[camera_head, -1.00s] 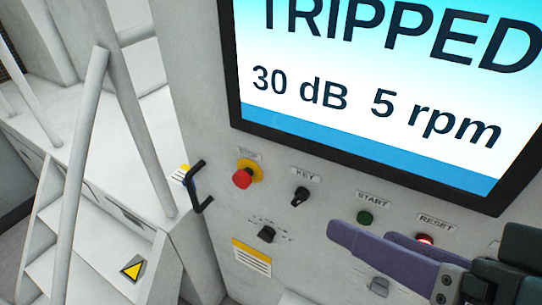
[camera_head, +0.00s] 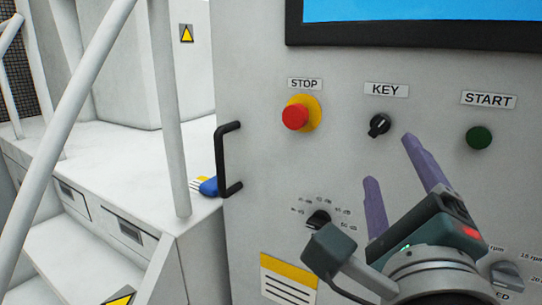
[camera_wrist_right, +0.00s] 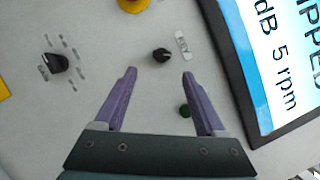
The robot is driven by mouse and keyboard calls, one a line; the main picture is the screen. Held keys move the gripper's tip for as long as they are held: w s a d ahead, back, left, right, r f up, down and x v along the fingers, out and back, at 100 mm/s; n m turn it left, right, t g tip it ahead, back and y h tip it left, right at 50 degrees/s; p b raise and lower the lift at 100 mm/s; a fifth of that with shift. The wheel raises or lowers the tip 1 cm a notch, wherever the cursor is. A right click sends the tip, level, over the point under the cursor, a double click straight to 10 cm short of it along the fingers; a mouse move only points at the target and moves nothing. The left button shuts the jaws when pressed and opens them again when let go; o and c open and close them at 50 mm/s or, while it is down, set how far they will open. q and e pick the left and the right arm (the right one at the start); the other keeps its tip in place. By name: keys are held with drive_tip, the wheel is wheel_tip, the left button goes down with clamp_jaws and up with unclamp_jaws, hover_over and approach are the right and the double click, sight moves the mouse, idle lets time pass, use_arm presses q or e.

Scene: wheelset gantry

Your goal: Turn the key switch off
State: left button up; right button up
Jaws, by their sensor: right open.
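The key switch (camera_head: 379,126) is a small black knob under a KEY label on the light grey panel. It also shows in the right wrist view (camera_wrist_right: 162,55), ahead of and between the fingertips. My right gripper (camera_head: 390,160) has purple fingers and is open and empty, with its fingertips below and to either side of the key switch in the head view. In the right wrist view the gripper (camera_wrist_right: 158,72) has clear panel between its fingers. The fingers look apart from the knob. My left gripper is not in view.
A red STOP button (camera_head: 296,116) on a yellow ring is left of the key, and a green START button (camera_head: 479,138) is right. A black dial (camera_head: 318,219) sits below. A black handle (camera_head: 229,160) juts from the panel's left edge. The screen (camera_head: 420,12) is above.

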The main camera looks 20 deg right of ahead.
sight(380, 130)
drive_tip(key=p+x, duration=0.1)
drive_tip(key=x, duration=0.8)
drive_tip(key=shift+w+d+r, duration=0.25)
drive_tip(key=shift+d, duration=0.05)
clamp_jaws()
